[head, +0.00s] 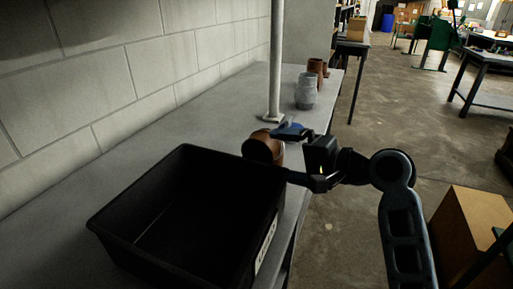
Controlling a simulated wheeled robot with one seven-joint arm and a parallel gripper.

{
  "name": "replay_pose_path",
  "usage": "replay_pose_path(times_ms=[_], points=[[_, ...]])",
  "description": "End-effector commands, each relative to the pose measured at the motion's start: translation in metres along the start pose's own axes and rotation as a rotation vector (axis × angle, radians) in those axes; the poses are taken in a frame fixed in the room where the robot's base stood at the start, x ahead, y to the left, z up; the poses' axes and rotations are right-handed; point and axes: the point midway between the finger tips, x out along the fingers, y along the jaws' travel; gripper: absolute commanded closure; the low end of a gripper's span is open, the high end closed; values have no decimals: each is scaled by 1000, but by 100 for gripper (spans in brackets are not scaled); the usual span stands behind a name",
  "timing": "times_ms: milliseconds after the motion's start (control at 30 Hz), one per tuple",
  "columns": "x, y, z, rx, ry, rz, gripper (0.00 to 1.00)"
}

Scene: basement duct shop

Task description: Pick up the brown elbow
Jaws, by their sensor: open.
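The brown elbow (277,156) lies on the grey bench (215,128), just past the far right corner of the black bin. Its dark round opening faces the left front. My gripper (285,152) comes in from the right and is open. One finger with a blue part shows at the elbow's far upper side, and a dark finger shows low at its right. The elbow is between or beside the fingers; I cannot tell which, nor whether they touch it. The bin hides the elbow's lower left part.
A deep, empty-looking black bin (118,232) fills the near bench. A grey post (275,65) rises behind the elbow. A grey ribbed piece (306,91) and brown pieces (315,68) stand farther back. A block wall borders the left; a brown box (465,226) is at lower right.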

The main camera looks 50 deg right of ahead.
Motion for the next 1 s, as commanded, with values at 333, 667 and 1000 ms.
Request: replay_pose_path(times_ms=[333,667,1000], points=[[34,0,-1,0,-2,1,0],[74,3,-3,-1,-1,0,0],[76,3,-3,-1,0,1,8]])
